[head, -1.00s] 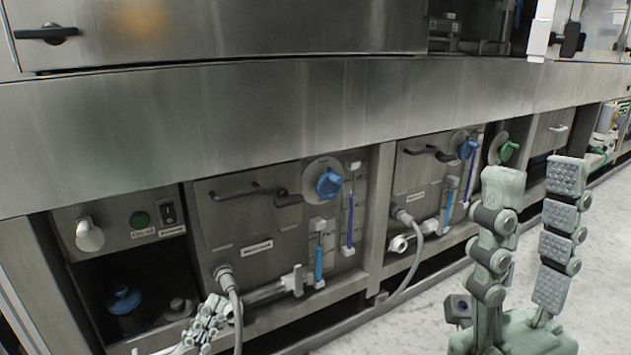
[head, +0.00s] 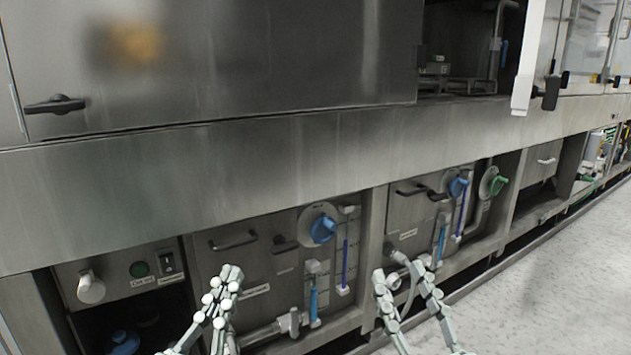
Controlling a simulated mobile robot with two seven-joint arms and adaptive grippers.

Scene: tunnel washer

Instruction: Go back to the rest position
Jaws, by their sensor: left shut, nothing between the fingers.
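My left gripper (head: 229,276) is at the lower left of the head view, its fingers together and empty. It appears in front of the lower steel panel (head: 265,265) of the washer. My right gripper (head: 401,273) is at the bottom centre, its two fingers spread apart with nothing seen between them. It appears in front of the second lower panel and a grey hose. Whether either gripper touches the machine cannot be told; both look clear of it.
A large steel door (head: 215,60) with a black handle (head: 55,105) is above. Open speckled floor (head: 560,260) lies to the right.

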